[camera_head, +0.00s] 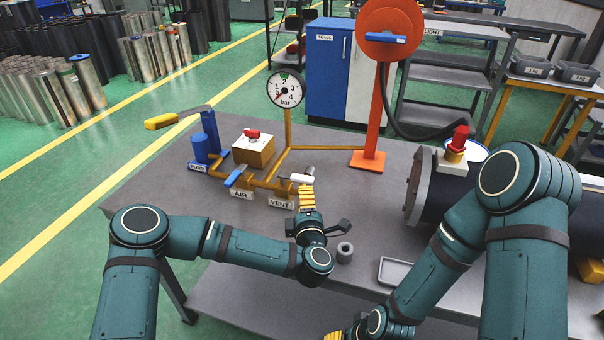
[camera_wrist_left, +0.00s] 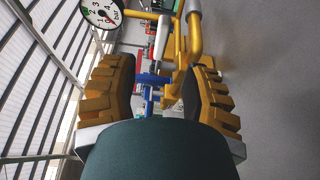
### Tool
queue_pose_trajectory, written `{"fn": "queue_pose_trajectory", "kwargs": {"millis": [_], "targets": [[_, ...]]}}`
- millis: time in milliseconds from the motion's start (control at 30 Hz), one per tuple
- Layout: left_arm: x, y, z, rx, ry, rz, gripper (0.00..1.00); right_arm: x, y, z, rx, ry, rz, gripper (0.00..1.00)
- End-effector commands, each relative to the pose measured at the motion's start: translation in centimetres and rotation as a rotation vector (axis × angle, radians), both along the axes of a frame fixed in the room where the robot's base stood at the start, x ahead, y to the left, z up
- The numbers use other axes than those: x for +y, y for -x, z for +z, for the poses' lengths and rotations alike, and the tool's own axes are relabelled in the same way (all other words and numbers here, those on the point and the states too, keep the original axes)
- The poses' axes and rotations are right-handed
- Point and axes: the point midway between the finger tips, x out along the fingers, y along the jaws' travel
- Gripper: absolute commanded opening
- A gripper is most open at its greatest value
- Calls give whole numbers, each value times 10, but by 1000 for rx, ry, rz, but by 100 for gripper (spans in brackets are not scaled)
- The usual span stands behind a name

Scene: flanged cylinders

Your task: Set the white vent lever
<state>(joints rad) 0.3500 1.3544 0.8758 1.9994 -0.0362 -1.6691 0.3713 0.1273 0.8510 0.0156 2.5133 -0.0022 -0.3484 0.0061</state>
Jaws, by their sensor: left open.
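The white vent lever (camera_head: 302,179) sits on the yellow pipework above the VENT label (camera_head: 281,204), lying roughly level and pointing right. My left gripper (camera_head: 307,192) is just in front of it, with its yellow fingers close below the lever in the head view. In the left wrist view the fingers (camera_wrist_left: 158,88) are spread apart, and the white lever (camera_wrist_left: 161,37) shows beyond them, near the middle of the gap. No contact can be made out. My right gripper (camera_head: 333,336) is mostly cut off at the bottom edge of the head view.
A blue lever (camera_head: 234,177) stands by the AIR label (camera_head: 242,195), left of the vent. A pressure gauge (camera_head: 285,90) rises behind. A grey ring (camera_head: 344,252) and a tray (camera_head: 396,272) lie to the right. An orange stand (camera_head: 373,130) stands farther back.

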Motion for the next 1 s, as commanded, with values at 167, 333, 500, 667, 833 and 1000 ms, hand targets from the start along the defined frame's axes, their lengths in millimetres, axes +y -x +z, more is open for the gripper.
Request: {"fn": "queue_pose_trajectory", "kwargs": {"millis": [167,333,500,667,833,1000], "targets": [[4,-37,-1,-1,1,5,46,0,0,-4,1,0,1,54],[6,-69,-1,0,0,4,46,0,0,-7,0,0,1,54],[7,-94,-1,-1,0,1,46,0,-1,-9,-2,0,0,54],[8,-106,0,0,-1,0,46,0,-1,-10,-3,0,0,54],[8,-110,0,0,-1,-1,46,0,-1,-10,-3,0,0,54],[8,-110,0,0,-1,-1,46,0,-1,-10,-3,0,0,54]]}}
